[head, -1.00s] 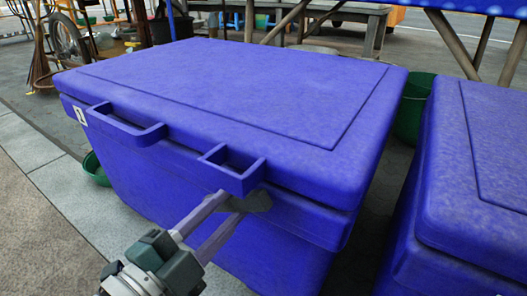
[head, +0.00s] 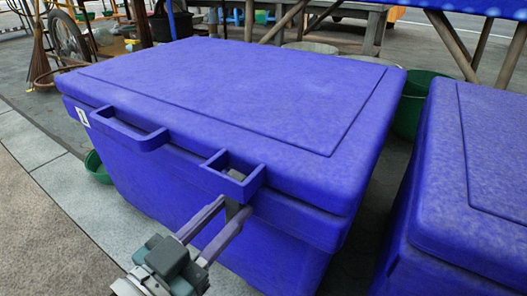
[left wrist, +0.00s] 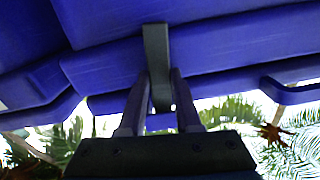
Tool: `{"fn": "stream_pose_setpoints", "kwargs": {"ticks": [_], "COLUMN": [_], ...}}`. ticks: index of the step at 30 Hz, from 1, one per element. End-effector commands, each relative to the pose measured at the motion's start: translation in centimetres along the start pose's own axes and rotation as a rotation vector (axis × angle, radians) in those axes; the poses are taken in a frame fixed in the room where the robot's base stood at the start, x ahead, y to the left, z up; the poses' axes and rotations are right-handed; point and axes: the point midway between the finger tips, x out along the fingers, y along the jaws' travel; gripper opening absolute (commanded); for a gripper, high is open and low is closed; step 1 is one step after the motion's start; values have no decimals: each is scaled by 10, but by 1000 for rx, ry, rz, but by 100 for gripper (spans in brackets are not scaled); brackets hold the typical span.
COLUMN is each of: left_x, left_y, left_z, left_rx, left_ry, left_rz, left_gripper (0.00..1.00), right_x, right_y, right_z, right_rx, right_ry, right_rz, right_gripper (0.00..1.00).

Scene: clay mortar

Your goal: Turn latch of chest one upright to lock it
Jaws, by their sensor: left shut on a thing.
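Chest one (head: 230,95) is a large blue chest with its lid down and a white label (head: 82,117) on the lid's front edge. Its grey latch (head: 236,175) shows inside the right-hand lid bracket (head: 252,185) and below it, standing about upright. The left wrist view shows the latch (left wrist: 156,50) as a straight bar reaching up to the chest. My left gripper (head: 234,207) comes from below and is shut on the latch, one finger on each side. The fingers partly hide the latch's lower part. My right gripper is not in view.
A second blue chest (head: 470,200) stands close on the right, with a narrow gap between. Green tubs (head: 410,105) stand behind that gap and a green bowl (head: 97,166) at the left. Open paving (head: 45,220) lies at the front left.

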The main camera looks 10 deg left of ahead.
Motion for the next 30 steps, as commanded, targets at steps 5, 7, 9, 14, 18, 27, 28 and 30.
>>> {"fn": "stream_pose_setpoints", "kwargs": {"ticks": [5, 7, 9, 14, 18, 27, 28, 30], "left_x": [0, 0, 0, 0, 0, 0, 0, 0], "left_y": [0, 0, 0, 0, 0, 0, 0, 0], "left_z": [1, 1, 1, 1, 1, 1, 1, 1], "left_rx": [-80, -102, -119, -138, -143, -144, -144, -143], "left_ry": [-2, -2, -2, -2, -2, -2, -2, -2], "left_rz": [1, 0, 0, 0, 0, 0, 0, 0], "left_gripper": [0, 0, 0, 0, 0, 38, 41, 49], "right_x": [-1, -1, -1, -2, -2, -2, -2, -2], "right_y": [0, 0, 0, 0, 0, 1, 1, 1], "right_z": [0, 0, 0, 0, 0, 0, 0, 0], "right_rx": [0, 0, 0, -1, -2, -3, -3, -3], "right_ry": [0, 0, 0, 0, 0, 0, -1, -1], "right_rz": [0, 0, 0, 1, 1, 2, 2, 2], "right_gripper": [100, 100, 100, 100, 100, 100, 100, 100]}}
